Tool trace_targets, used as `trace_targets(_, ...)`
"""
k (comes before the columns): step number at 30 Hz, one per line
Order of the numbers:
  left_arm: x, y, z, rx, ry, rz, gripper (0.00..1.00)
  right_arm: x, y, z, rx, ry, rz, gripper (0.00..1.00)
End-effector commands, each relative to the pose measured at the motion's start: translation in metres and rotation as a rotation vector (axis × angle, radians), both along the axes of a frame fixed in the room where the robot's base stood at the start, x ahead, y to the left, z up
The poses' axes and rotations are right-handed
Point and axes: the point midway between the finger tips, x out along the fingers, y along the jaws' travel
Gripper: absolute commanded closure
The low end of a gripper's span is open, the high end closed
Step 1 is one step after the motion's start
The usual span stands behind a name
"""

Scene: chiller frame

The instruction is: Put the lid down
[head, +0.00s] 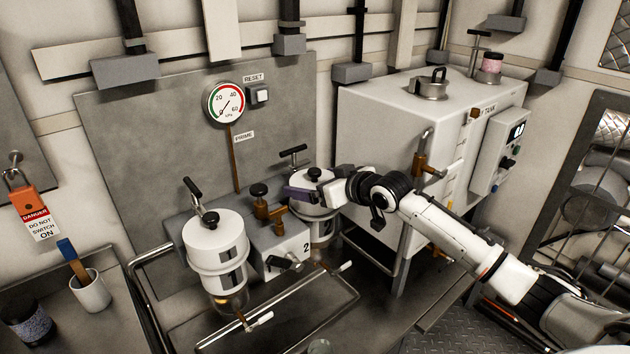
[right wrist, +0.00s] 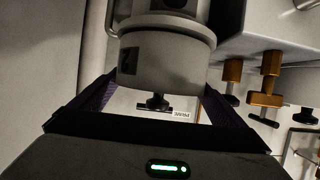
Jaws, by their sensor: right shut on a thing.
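The lid (head: 310,209) is a pale round cap with a black knob (head: 314,173), at the right-hand filter housing marked 2. My right gripper (head: 306,191) reaches in from the right and is shut on the lid, one dark finger across its near side. In the right wrist view, which is upside down, the lid (right wrist: 165,62) sits between the two fingers with its knob (right wrist: 156,102) showing. The lid is in line with the housing body; I cannot tell whether it rests on it or is slightly raised. My left gripper is out of view.
A second white housing (head: 215,250) with its own knob stands to the left. Brass valves (head: 262,205) sit between the housings. A white tank (head: 385,125) stands close behind my right arm. A pipe rail (head: 345,290) runs in front. A cup (head: 90,292) is at left.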

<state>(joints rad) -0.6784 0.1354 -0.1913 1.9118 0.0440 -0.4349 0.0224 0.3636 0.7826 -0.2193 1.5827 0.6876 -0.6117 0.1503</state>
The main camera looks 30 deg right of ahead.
Motion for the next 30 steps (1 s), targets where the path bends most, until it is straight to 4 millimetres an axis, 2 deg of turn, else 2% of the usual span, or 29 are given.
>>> trace_targets(3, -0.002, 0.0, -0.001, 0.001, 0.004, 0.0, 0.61, 0.0, 0.0, -0.003, 0.0, -0.001, 0.0, 0.33)
trace_targets(4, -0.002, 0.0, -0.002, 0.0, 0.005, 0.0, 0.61, 0.0, 0.0, -0.004, 0.0, 0.001, 0.0, 0.03)
trace_targets(5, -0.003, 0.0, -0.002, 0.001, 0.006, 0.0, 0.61, 0.0, 0.0, -0.004, 0.0, 0.001, 0.0, 0.0)
trace_targets(12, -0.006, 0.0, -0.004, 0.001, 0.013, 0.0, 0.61, 0.0, 0.0, -0.002, 0.0, 0.0, 0.0, 0.0)
trace_targets(16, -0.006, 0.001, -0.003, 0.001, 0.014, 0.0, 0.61, 0.0, 0.0, 0.009, -0.001, -0.003, 0.0, 0.0)
trace_targets(19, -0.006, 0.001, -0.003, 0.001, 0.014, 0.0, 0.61, -0.015, -0.002, 0.011, -0.003, 0.002, 0.0, 0.0)
trace_targets(30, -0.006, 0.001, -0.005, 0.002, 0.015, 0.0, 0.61, -0.081, -0.006, 0.038, -0.003, 0.004, 0.001, 0.0)
